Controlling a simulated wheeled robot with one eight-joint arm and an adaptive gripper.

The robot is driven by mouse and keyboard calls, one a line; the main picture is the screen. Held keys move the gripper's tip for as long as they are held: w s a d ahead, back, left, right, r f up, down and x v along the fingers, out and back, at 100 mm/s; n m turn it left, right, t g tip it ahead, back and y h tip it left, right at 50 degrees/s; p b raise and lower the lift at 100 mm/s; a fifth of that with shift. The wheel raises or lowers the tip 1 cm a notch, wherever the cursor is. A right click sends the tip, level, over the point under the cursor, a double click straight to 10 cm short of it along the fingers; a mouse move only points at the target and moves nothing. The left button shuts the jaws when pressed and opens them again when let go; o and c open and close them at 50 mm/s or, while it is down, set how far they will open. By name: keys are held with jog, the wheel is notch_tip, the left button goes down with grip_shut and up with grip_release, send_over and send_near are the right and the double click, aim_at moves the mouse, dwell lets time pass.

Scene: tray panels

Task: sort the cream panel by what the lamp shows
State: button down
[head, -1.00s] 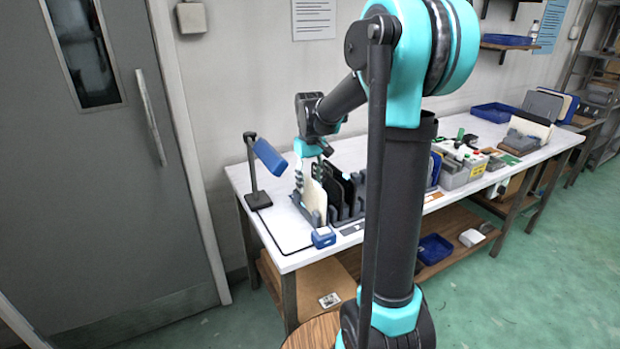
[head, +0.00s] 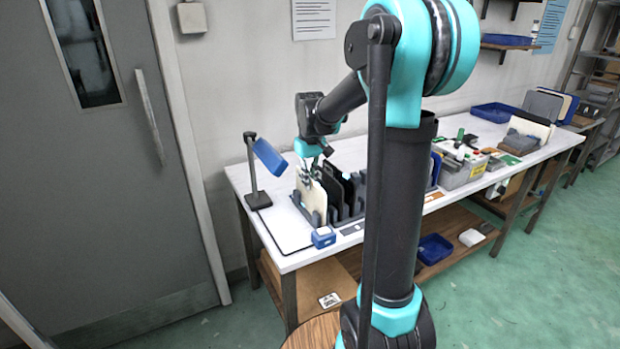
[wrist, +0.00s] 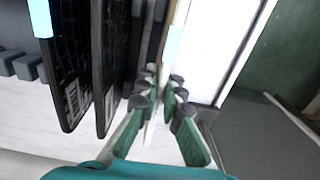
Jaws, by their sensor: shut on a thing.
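The cream panel (head: 313,203) stands upright in the left end of a dark slotted rack (head: 334,217) on the bench. My gripper (head: 312,170) is at its top edge in the head view, shut on it. In the wrist view my green-padded fingers (wrist: 162,104) close on a thin pale edge of the panel (wrist: 151,127). Dark panels (head: 346,186) stand in the rack just right of it; they also show left of my fingers in the wrist view (wrist: 70,70). A blue lamp-like head (head: 269,156) on a black stand is left of the rack; I cannot tell what it shows.
A small blue box (head: 323,237) sits at the bench's front edge before the rack. My arm hides the middle of the bench. The bench's left end is mostly clear.

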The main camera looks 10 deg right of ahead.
notch_tip(320, 180, up, 15)
dwell(1.9)
jog(key=shift+s, duration=0.15)
